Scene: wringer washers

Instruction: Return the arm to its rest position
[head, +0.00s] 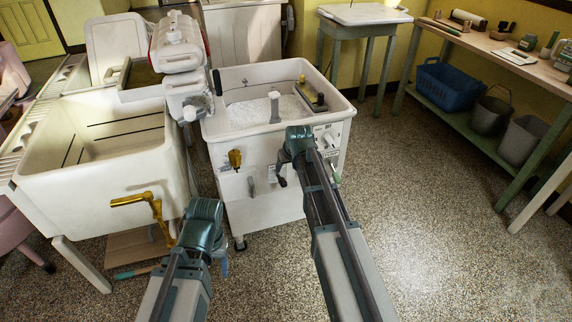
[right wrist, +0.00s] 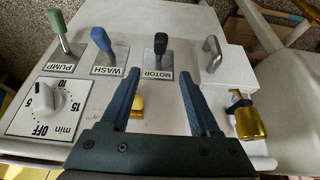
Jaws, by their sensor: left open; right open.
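My right gripper (head: 281,178) hangs in front of the white wringer washer (head: 262,205), near its front panel. In the right wrist view my right gripper (right wrist: 160,88) is open with nothing between its fingers. Beyond the fingers are a green PUMP lever (right wrist: 62,35), a blue WASH lever (right wrist: 103,42), a black MOTOR lever (right wrist: 160,47) and a white timer dial (right wrist: 43,102). My left gripper (head: 222,264) is low in front of the washer and sink; its fingers are mostly hidden by my wrist. It is open, and I see nothing held.
A cream sink (head: 95,180) with a brass tap (head: 140,200) stands at left. The wringer head (head: 178,50) sits over the washer's left edge. A side table (head: 362,15) is behind. A green workbench (head: 480,40) with a blue basket (head: 447,85) is at right. The speckled floor between is clear.

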